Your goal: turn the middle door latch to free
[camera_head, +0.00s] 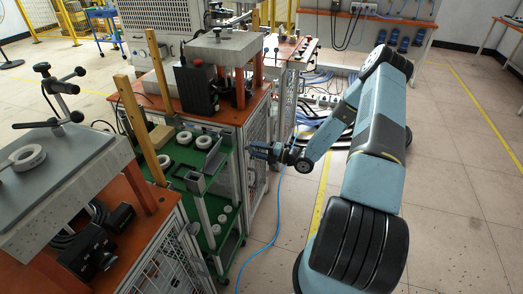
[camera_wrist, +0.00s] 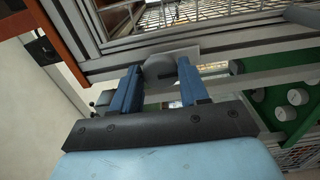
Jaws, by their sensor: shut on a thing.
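The middle door latch (camera_wrist: 160,68) is a small grey block with a rounded top, on the grey metal frame of a mesh door (camera_wrist: 150,40) in the wrist view. My gripper (camera_wrist: 158,72) has its two blue fingers on either side of the latch, shut on it. In the head view my gripper (camera_head: 262,151) reaches left to the side of the middle cabinet (camera_head: 235,118). The latch cannot be made out in the head view.
A green shelf cart (camera_head: 215,185) with white rings stands close left of my gripper; its green side (camera_wrist: 285,112) also shows in the wrist view. A blue cable (camera_head: 275,225) lies on the floor below. Open floor (camera_head: 460,180) lies to the right.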

